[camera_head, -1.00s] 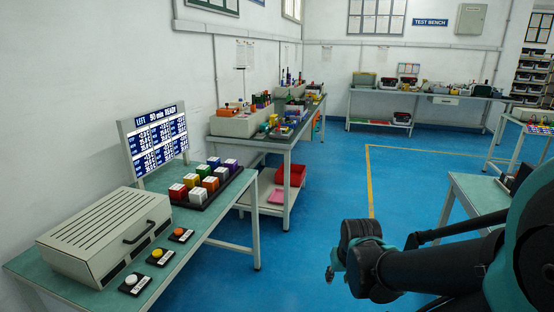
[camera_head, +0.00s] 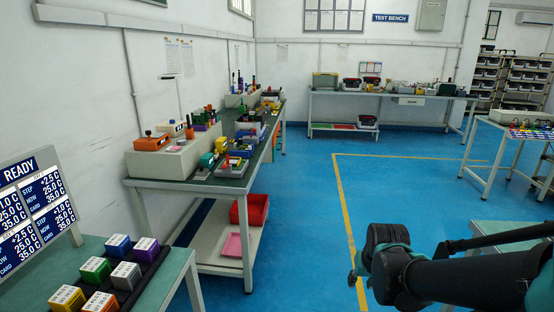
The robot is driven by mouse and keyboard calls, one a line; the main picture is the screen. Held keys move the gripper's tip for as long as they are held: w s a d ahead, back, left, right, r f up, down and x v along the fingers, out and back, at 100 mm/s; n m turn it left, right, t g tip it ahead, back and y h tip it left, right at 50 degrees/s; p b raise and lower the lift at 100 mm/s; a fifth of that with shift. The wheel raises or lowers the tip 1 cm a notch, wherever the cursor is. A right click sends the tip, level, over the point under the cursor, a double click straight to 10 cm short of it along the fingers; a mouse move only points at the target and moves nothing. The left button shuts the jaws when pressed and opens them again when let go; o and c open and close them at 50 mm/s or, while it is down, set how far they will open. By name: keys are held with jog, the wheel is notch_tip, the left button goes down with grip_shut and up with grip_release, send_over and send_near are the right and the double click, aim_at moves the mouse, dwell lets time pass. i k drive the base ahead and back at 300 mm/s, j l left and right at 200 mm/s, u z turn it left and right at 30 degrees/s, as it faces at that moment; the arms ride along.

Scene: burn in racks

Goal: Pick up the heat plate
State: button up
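I cannot pick out a heat plate for certain in this view. Colored blocks with white tops (camera_head: 125,276) stand in a dark tray on the near left bench (camera_head: 172,285). My gripper (camera_head: 353,279) hangs at the end of my dark arm at the lower right, over the blue floor and apart from every bench. It is small, dark and partly hidden by the arm, so its opening does not show. Nothing is clearly seen in it.
A display panel reading READY (camera_head: 36,205) stands at the left edge. The middle bench (camera_head: 160,184) carries many small items, with a red bin (camera_head: 252,210) on its lower shelf. A test bench (camera_head: 330,95) stands at the back. Blue floor lies clear in the middle.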

aim_at(202, 172)
jog(key=i+u, duration=0.2)
jog(key=i, duration=0.25)
jog(key=i+l+u, duration=0.2)
jog(key=i, duration=0.2)
jog(key=i+l+u, duration=0.2)
jog(key=i, duration=0.2)
jog(key=i+u, duration=0.4)
jog(key=i+l+u, duration=0.15)
jog(key=u, duration=0.25)
jog(key=i+l+u, duration=0.45)
jog(key=u, duration=0.3)
